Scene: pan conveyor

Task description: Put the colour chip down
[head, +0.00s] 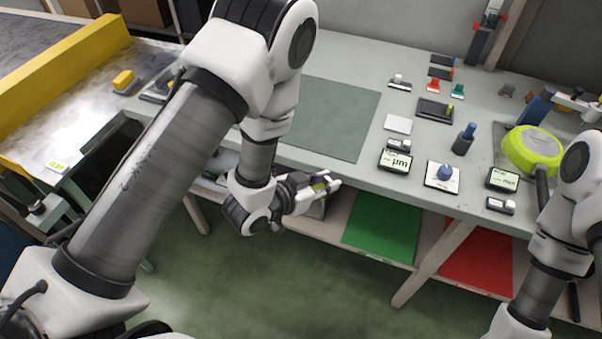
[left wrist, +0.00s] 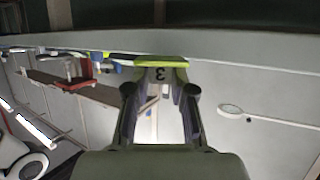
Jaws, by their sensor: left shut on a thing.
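The colour chip (left wrist: 160,61) is a thin yellow-green piece, seen nearly edge-on in the left wrist view. A dark "3" shows just below its bright edge. My left gripper (left wrist: 160,92) is shut on it, with one finger on each side. In the head view, the chip (head: 320,186) is a small green patch at the fingertips. There my left gripper (head: 322,184) hangs in front of the bench's near edge, apart from the bench top. My right arm is at the right edge; its gripper is out of view.
The grey bench (head: 350,58) carries a dark green mat (head: 335,118). Several gauges, small blocks and a yellow-green round tool (head: 532,148) stand at its right. Below are a green panel (head: 382,228) and a red panel (head: 478,262). A yellow rail (head: 62,88) is at left.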

